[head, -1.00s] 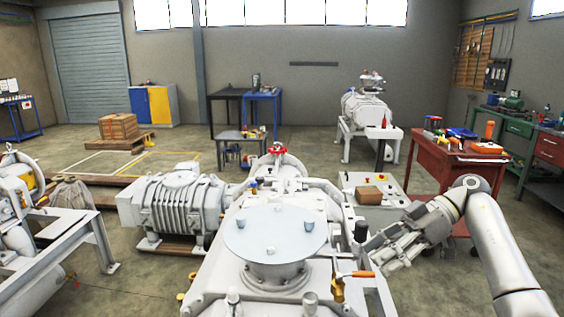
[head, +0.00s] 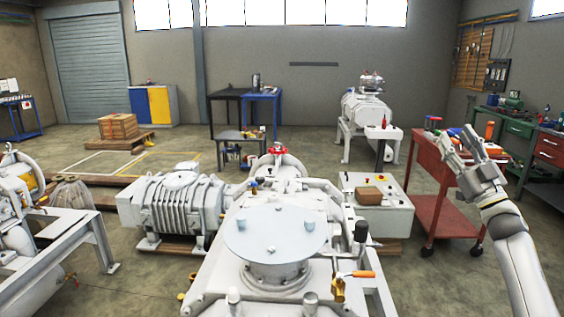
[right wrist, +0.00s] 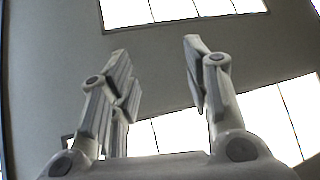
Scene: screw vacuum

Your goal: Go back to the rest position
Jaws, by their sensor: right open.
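My right gripper (head: 461,142) is raised at the right side of the head view, fingers up, in front of the red cart. It is open and empty. In the right wrist view its two fingers (right wrist: 155,75) stand apart, with only the wall and bright windows behind them. My left gripper is not in view. The white screw vacuum machine (head: 285,205) stands in the middle of the head view, with a round flange plate (head: 275,233) on top. The right gripper is clear of it, to its right.
A red cart (head: 437,208) with tools on top stands behind my right arm. A valve with an orange handle (head: 357,274) sticks out at the machine's front right. A grey control box with a brown block (head: 368,196) stands between machine and cart. Floor left of the cart is partly free.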

